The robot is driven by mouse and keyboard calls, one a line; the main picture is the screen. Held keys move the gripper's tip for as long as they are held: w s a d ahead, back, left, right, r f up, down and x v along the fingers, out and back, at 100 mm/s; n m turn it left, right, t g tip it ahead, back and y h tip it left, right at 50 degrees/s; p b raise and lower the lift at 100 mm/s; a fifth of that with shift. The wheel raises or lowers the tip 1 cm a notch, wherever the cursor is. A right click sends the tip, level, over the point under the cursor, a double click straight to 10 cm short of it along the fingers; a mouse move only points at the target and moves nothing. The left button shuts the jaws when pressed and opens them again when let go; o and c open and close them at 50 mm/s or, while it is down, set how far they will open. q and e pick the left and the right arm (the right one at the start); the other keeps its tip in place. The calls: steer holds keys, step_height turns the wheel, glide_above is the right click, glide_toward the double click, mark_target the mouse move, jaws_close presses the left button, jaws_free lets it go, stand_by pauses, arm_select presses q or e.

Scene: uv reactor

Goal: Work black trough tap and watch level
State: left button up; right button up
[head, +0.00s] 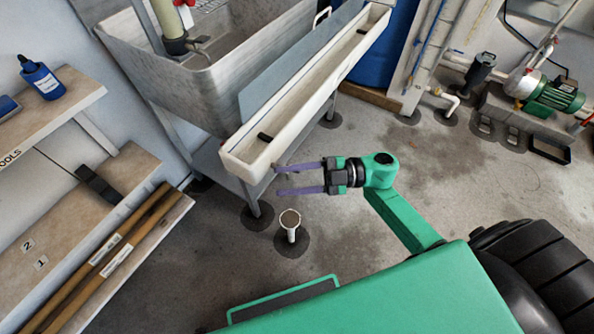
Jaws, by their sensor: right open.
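A long pale trough (236,163) runs along the front of the grey sink (183,88). A small black piece (265,137) sits in the trough near its close end, and another black piece (361,31) shows toward its far end. I cannot tell which of them is the black tap. My right gripper (279,180) is open, with its two purple fingers apart and nothing between them. It is just beyond the trough's close end, to the right and below in the picture. No water level can be made out in the trough. My left gripper is not in view.
A white floor pipe (290,224) stands up below my gripper. A wooden bench (45,236) with long wooden handles is at left, with a blue bottle (41,78) on the shelf above. A green pump (552,93) is at far right. The middle floor is clear.

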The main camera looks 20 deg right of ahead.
steer(key=s+d+f+m+t+h, duration=0.2)
steer(key=d+f+m+t+h, duration=0.1)
steer(key=d+f+m+t, duration=0.25)
steer(key=s+d+f+m+t+h, duration=0.15)
steer(key=d+m+t, duration=0.25)
steer(key=d+m, duration=0.4)
steer(key=shift+n+g, duration=0.35)
steer(key=shift+n, duration=0.3)
steer(key=x, duration=0.4)
steer(key=f+x, duration=0.1)
steer(key=x, duration=0.4)
steer(key=w+d+b+x, duration=0.1)
steer(key=x, duration=0.3)
steer(key=shift+w+a+f, duration=0.15)
steer(key=shift+w+a, duration=0.15)
steer(key=shift+a, duration=0.05)
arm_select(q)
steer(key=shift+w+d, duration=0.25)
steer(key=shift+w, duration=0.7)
arm_select(e)
jaws_close()
